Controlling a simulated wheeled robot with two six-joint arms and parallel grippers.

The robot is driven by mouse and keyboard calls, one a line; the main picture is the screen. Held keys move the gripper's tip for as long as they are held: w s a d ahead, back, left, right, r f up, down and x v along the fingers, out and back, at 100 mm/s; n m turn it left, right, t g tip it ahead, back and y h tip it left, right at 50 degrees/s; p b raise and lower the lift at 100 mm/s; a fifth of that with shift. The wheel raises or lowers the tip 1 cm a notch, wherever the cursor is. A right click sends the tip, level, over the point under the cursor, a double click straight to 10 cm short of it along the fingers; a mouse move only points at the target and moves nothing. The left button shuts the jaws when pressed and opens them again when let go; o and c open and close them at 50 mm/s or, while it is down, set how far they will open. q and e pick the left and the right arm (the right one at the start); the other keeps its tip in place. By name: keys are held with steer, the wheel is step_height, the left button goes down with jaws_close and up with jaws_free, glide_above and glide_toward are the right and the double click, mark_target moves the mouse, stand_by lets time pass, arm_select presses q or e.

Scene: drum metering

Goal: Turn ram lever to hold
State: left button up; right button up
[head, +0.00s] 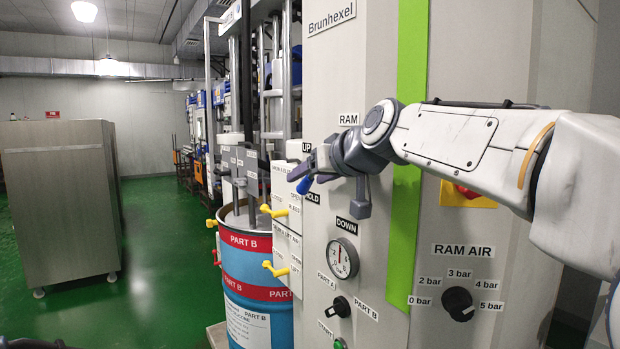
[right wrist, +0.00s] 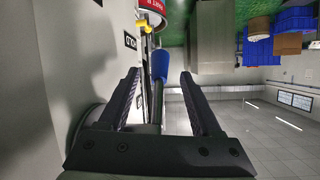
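The ram lever has a blue grip (head: 305,185), seen just under my right gripper (head: 308,171) in the head view. The right wrist view shows the blue grip (right wrist: 160,66) between and beyond the two open fingers, with a gap on each side. My gripper hides the lever's pivot and most of its shaft. The HOLD label (head: 312,198) is just right of and below the blue grip. The UP label (head: 306,148) is above and the DOWN label (head: 352,226) is below right. A dark piece at the bottom left corner may be my left gripper.
The pale cabinet front carries a pressure gauge (head: 342,258), a black selector knob (head: 340,307) and the RAM AIR knob (head: 458,304). A blue and red drum (head: 247,281) with yellow valve handles (head: 275,269) stands left. Green floor lies open farther left.

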steer(key=b+v, duration=0.1)
steer(key=v, duration=0.9)
steer(key=shift+s+b, duration=0.25)
steer(key=shift+b, duration=0.1)
steer(key=shift+d, duration=0.15)
steer(key=s+a+f+g+h+p, duration=0.1)
steer(key=s+a+f+g+p, duration=0.2)
steer(key=f, duration=0.6)
steer(key=s+a+f+g+h+p, duration=0.1)
steer(key=s+f+g, duration=0.2)
steer(key=s+f, duration=0.35)
steer(key=s+d+f+n+g+h+p, duration=0.1)
steer(key=s+d+f+g+h, duration=0.1)
steer(key=s+f, duration=0.6)
steer(key=s+d+f+n+g+h+p, duration=0.1)
steer(key=s+d+f+g+h+p, duration=0.1)
steer(key=s+f, duration=0.7)
steer(key=shift+s+d+f+n+g, duration=0.35)
steer(key=shift+d+f+g, duration=0.4)
steer(key=shift+d, duration=0.35)
